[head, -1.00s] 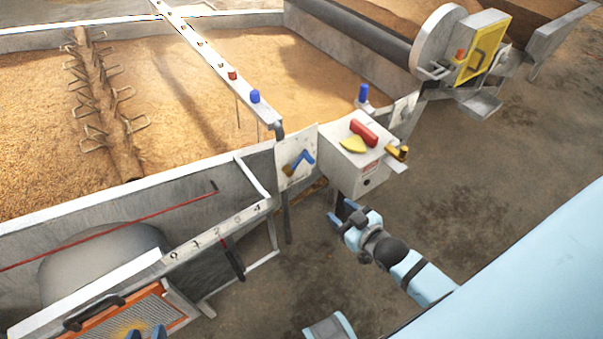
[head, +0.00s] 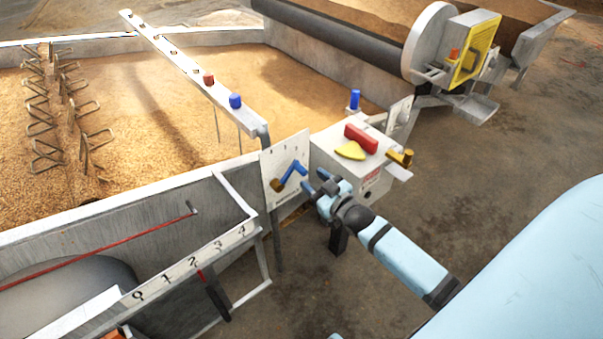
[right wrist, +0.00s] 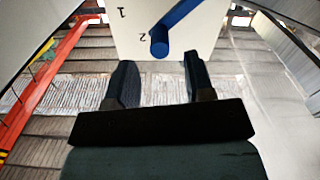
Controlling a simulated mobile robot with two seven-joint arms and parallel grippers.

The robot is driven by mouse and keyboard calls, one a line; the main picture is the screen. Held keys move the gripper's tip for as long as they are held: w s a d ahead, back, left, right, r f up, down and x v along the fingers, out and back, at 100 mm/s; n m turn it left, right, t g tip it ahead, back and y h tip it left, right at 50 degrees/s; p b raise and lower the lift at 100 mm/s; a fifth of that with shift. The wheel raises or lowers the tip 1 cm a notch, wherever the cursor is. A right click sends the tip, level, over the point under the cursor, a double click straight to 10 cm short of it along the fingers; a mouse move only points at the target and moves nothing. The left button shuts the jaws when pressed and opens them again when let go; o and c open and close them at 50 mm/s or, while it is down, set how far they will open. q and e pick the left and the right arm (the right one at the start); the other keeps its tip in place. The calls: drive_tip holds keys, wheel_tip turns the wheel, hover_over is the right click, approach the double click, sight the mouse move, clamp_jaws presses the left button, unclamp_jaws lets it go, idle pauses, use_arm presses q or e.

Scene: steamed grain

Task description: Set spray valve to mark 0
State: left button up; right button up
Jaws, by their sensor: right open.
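The spray valve looks to be the blue lever (head: 292,173) with a brass body on a white plate (head: 270,160) at the corner of the grain trough. The plate's small marks are hard to read in the head view. In the right wrist view the lever (right wrist: 172,28) slants down left, its rounded end beside the mark 2, with mark 1 further up left. My right gripper (head: 314,181) is just right of the lever, pointing at it. Its two fingers (right wrist: 158,64) are apart and empty, with the lever's end just beyond them between the tips. My left gripper is out of view.
A white box (head: 345,160) with a red handle and a yellow piece stands just right of the plate, close to my right gripper. A rail numbered 0 to 4 (head: 190,262) lies at lower left. A rail with coloured knobs (head: 187,62) crosses the trough. Floor at right is open.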

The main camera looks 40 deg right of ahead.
sight(305, 173)
drive_tip(key=w+b, duration=0.1)
drive_tip(key=w, duration=0.3)
drive_tip(key=shift+w+a, duration=0.15)
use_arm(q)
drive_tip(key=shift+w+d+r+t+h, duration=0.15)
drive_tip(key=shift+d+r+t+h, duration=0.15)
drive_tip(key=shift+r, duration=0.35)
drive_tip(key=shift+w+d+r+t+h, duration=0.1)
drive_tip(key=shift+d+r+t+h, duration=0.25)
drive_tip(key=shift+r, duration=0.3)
use_arm(e)
drive_tip(key=shift+w, duration=0.55)
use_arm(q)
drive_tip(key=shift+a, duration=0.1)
use_arm(e)
clamp_jaws()
